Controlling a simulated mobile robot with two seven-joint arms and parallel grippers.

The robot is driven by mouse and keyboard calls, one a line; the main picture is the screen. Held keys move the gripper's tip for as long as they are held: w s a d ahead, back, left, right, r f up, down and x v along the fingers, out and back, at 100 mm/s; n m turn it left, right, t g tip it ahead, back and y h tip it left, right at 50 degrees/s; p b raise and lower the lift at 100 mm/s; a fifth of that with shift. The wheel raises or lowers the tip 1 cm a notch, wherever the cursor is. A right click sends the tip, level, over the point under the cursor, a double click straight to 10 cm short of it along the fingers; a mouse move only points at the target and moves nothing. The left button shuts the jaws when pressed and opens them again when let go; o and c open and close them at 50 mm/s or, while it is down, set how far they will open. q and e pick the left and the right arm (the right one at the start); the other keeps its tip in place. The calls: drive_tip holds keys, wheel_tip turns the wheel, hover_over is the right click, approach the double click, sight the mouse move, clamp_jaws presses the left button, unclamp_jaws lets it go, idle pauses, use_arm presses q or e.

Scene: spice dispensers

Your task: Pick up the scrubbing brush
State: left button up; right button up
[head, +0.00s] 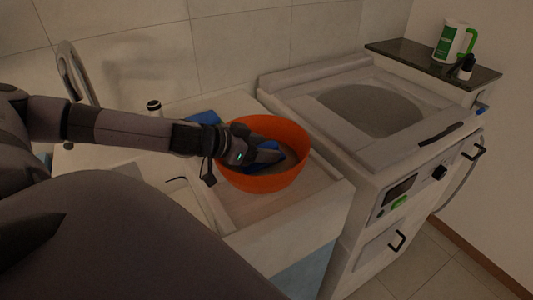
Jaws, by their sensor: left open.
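An orange bowl (262,183) stands on the white counter beside the sink. My left gripper (262,157) reaches into the bowl from the left, and its jaws are open. A blue object (268,154), which may be the scrubbing brush, lies inside the bowl at the gripper's fingers. The gripper partly hides it, so I cannot tell whether the fingers touch it. Another blue item (203,117) lies on the counter behind my left wrist. My right gripper does not show.
A tap (75,72) and a small dark-capped bottle (154,107) stand behind my left arm. A white stove-like appliance (330,120) is to the right. A dark shelf (425,62) holds a white and green container (450,42) and a small black bottle (466,68).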

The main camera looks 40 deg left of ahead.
use_arm(q)
drive_tip(key=shift+s+r, duration=0.15)
drive_tip(key=shift+s, duration=0.05)
drive_tip(key=shift+c, duration=0.6)
drive_tip(key=c, duration=1)
